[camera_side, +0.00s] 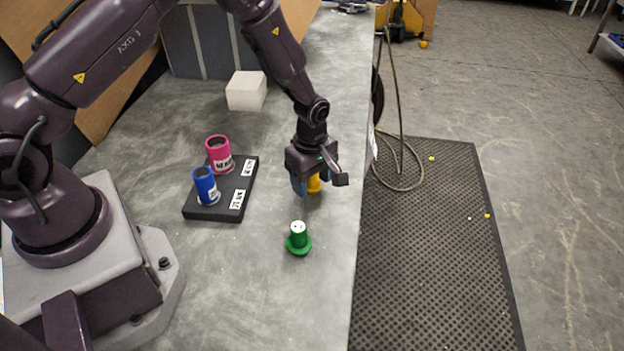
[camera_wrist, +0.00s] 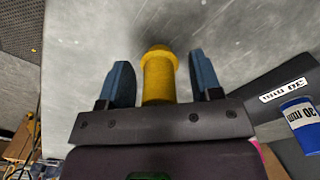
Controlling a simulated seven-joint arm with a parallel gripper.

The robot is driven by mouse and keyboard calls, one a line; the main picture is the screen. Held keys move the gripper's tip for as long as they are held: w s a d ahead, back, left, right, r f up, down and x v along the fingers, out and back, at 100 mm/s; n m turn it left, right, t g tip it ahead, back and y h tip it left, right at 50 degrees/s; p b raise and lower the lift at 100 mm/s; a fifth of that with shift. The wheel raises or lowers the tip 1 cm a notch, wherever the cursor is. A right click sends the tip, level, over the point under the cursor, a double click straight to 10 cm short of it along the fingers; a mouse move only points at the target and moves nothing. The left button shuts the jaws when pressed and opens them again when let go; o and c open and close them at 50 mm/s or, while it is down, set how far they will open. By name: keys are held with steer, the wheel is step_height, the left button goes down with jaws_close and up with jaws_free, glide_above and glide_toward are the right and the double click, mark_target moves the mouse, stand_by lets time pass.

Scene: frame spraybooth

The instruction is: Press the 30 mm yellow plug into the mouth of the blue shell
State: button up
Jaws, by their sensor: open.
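The yellow plug (camera_wrist: 159,78) stands between the two blue fingers of my gripper (camera_wrist: 162,68) in the wrist view, with a visible gap on each side. Its wider flange is at the far end. In the side view my gripper (camera_side: 312,189) points down over the table and partly hides the yellow plug (camera_side: 315,184). The jaws are open. The blue shell (camera_side: 206,187) stands upright on the front part of a black block (camera_side: 225,208), its open mouth upward. In the wrist view the blue shell (camera_wrist: 301,124) shows at the right edge, with a "30 mm" label.
A pink shell (camera_side: 219,155) stands behind the blue one on the same block. A green plug (camera_side: 298,239) stands on the table in front of my gripper. A white block (camera_side: 246,91) lies at the back. The table's right edge is close to my gripper.

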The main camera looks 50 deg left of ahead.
steer(key=shift+f, duration=0.35)
steer(key=c, duration=0.8)
steer(key=shift+r, duration=0.2)
